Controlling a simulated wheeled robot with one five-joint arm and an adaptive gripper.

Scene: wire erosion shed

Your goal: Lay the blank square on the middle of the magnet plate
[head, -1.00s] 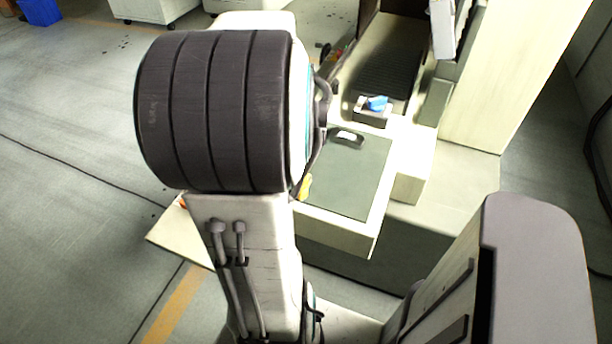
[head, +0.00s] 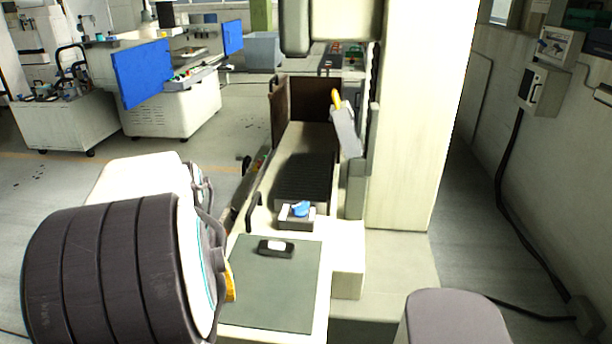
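The dark ribbed plate (head: 305,178) on the machine bed looks like the magnet plate, and its top looks bare. A small black piece with a pale face (head: 276,247) lies on the green mat (head: 268,300) in front of the machine. I cannot tell whether it is the blank.
A small block with a blue top (head: 300,209) stands between mat and ribbed plate. A pale column (head: 415,120) rises at the right of the bed. A machine head overhangs at the top. A yellow piece (head: 230,285) shows beside my arm; its nature is unclear.

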